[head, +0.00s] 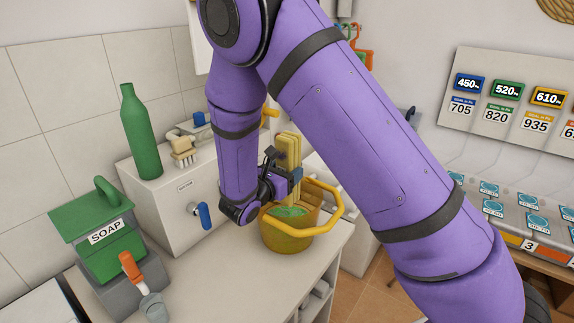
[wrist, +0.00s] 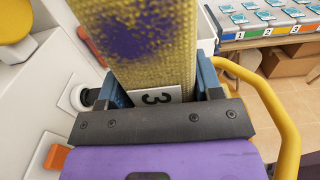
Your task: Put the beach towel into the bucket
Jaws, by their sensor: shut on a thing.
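The beach towel is a folded yellow slab (head: 289,150) standing upright in the head view. In the wrist view the towel (wrist: 165,45) shows a purple patch, and a white piece marked 3 shows at its near end. My gripper (head: 283,182) is shut on the towel, which also fills the gap between the fingers in the wrist view (wrist: 158,85). The yellow bucket (head: 287,239) stands on the counter, with something green (head: 288,211) inside. The towel's lower end overlaps the bucket opening; I cannot tell how deep it is. The bucket's yellow rim or handle (wrist: 270,100) curves right of my gripper.
A white box (head: 182,205) with a blue-handled tap stands left of the bucket, with a green bottle (head: 141,130) and a brush (head: 183,152) on top. A green soap dispenser (head: 105,245) stands at front left. The counter (head: 245,285) before the bucket is clear.

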